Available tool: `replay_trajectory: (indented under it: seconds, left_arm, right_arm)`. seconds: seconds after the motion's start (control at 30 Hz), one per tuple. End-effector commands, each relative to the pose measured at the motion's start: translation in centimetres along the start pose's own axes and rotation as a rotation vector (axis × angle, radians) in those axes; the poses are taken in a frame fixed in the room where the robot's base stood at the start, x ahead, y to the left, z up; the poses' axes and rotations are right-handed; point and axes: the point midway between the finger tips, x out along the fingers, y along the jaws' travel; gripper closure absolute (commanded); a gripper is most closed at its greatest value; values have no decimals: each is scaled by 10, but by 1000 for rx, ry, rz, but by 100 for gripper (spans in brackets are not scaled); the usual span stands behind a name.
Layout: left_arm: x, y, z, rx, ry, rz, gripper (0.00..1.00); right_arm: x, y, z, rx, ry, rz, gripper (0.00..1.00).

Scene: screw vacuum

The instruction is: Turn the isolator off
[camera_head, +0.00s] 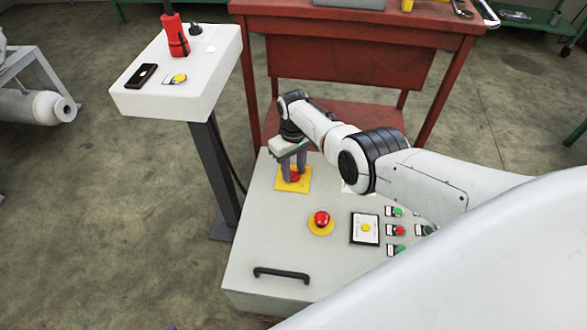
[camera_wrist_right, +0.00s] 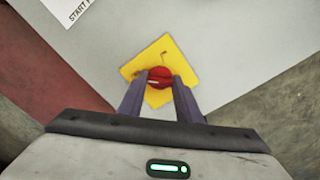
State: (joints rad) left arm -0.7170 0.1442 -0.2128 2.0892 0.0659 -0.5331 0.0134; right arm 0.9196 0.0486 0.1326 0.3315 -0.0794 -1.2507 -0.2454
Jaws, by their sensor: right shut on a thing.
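The isolator is a red knob (camera_head: 294,176) on a yellow square plate (camera_head: 304,184), at the far left corner of the white control panel (camera_head: 262,236). My right gripper (camera_head: 291,173) reaches down over it and is shut on the knob. In the right wrist view the red knob (camera_wrist_right: 160,75) sits between the two purple-grey fingertips (camera_wrist_right: 159,82), with the yellow plate (camera_wrist_right: 134,69) under it. Part of the knob is hidden by the fingers. My left gripper is not in view.
A red mushroom button (camera_head: 321,218) on a yellow disc, a yellow button (camera_head: 365,228) and several small buttons are on the panel. A black handle (camera_head: 281,274) is at its front. A white pedestal box (camera_head: 190,85) stands behind left, and a red workbench (camera_head: 345,55) behind.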

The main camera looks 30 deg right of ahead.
Motion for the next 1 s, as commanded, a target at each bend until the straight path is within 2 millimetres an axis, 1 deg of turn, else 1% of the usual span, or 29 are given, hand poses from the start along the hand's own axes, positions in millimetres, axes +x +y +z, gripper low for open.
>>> replay_trajectory:
  seconds: [0.33, 0.37, 0.43, 0.47, 0.77, 0.87, 1.0]
  left_arm:
    - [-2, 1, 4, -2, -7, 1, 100]
    - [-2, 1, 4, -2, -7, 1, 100]
    - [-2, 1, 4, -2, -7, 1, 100]
    - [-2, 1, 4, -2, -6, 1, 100]
    - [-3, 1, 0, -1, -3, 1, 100]
    - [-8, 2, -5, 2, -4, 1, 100]
    - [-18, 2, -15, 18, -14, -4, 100]
  right_arm:
    - [0, 0, 1, -6, -3, 1, 91]
    - [0, 0, 1, -6, -3, 1, 64]
    - [0, 0, 1, -5, -3, 1, 52]
    - [0, 0, 1, -5, -2, 1, 50]
    - [-2, 0, 0, -3, 0, 1, 50]
    - [-11, 0, 0, -3, 0, 1, 50]
    - [-35, 0, 0, -3, 0, 1, 50]
